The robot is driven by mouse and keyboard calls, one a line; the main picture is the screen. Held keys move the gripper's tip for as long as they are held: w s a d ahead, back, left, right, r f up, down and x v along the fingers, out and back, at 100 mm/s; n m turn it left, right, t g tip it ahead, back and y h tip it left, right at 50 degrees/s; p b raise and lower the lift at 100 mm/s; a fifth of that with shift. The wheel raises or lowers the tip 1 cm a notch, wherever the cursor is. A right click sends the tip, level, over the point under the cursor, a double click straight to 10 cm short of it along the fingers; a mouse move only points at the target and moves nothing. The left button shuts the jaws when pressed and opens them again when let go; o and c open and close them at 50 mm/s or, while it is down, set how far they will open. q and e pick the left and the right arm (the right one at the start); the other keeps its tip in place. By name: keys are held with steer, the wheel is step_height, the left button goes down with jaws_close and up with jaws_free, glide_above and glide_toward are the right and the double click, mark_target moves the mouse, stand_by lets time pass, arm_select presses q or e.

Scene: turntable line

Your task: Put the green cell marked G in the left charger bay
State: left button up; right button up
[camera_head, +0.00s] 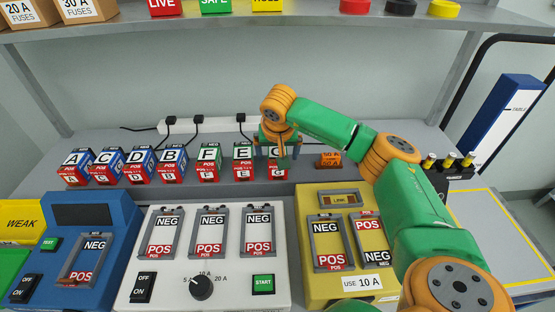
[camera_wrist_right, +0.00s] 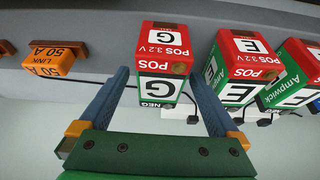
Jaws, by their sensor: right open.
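The green cell marked G (camera_head: 278,171) stands at the right end of the row of cells on the back ledge, with its red POS end facing forward. It also shows in the right wrist view (camera_wrist_right: 160,78). My right gripper (camera_head: 277,158) is at the cell, and its open fingers (camera_wrist_right: 158,76) lie on either side of it; I cannot tell whether they touch it. The white charger (camera_head: 225,288) has three bays in front. Its left bay (camera_head: 163,234) looks empty, with NEG marked at the top and POS at the bottom. My left gripper is not in view.
A green E cell (camera_head: 243,163) stands close to the left of G, with several more lettered cells beyond. An orange 50 A link (camera_head: 328,160) lies to the right. A blue tester (camera_head: 110,215) and a yellow unit (camera_head: 341,285) flank the charger. A shelf (camera_head: 300,18) runs above.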

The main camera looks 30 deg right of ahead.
jaws_close()
stand_by(0.4)
steer(key=shift+r, duration=0.1)
